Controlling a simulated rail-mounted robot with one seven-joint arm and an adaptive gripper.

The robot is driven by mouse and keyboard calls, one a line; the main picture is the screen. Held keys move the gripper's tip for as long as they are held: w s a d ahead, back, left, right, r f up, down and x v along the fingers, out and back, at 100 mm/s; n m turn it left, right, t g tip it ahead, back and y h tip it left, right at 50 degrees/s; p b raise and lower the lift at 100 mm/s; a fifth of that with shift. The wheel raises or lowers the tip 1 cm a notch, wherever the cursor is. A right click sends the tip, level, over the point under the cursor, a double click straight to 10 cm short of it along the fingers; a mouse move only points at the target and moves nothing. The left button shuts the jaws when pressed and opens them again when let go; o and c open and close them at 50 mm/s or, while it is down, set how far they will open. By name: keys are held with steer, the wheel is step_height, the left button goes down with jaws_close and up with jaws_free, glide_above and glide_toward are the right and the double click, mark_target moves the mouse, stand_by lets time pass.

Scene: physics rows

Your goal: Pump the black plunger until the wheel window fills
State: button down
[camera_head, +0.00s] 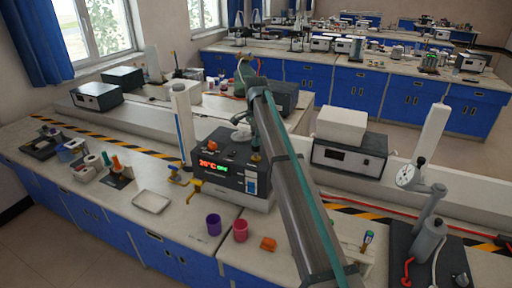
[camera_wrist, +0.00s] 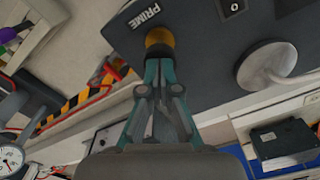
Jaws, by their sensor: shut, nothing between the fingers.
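My gripper (camera_wrist: 161,68) is shut and empty in the wrist view. Its teal fingertips meet at a round amber knob or collar (camera_wrist: 159,37) beside the word PRIME on a dark panel (camera_wrist: 205,45). They overlap it in the picture; I cannot tell whether they touch it. In the head view the dark instrument (camera_head: 232,168) with a lit display stands at the middle of the bench, partly behind my arm. I cannot make out a clearly black plunger; the fingertips may hide it. No wheel window or its fill level can be made out.
A round grey disc (camera_wrist: 272,66) with a stem is near the PRIME panel. Left of the instrument stands a tall white column (camera_head: 183,120). Purple (camera_head: 214,225) and pink (camera_head: 240,231) cups and a white tray (camera_head: 151,201) are in front. A dial gauge (camera_head: 406,176) stands right.

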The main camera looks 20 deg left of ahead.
steer(key=shift+f, duration=1.3)
steer(key=shift+r, duration=0.1)
steer(key=shift+r+p, duration=0.75)
steer(key=shift+r, duration=1.3)
steer(key=shift+f, duration=0.2)
steer(key=shift+f+b, duration=0.55)
steer(key=shift+f, duration=1.4)
steer(key=shift+r, duration=0.15)
steer(key=shift+r+p, duration=0.95)
steer(key=shift+r, duration=1.05)
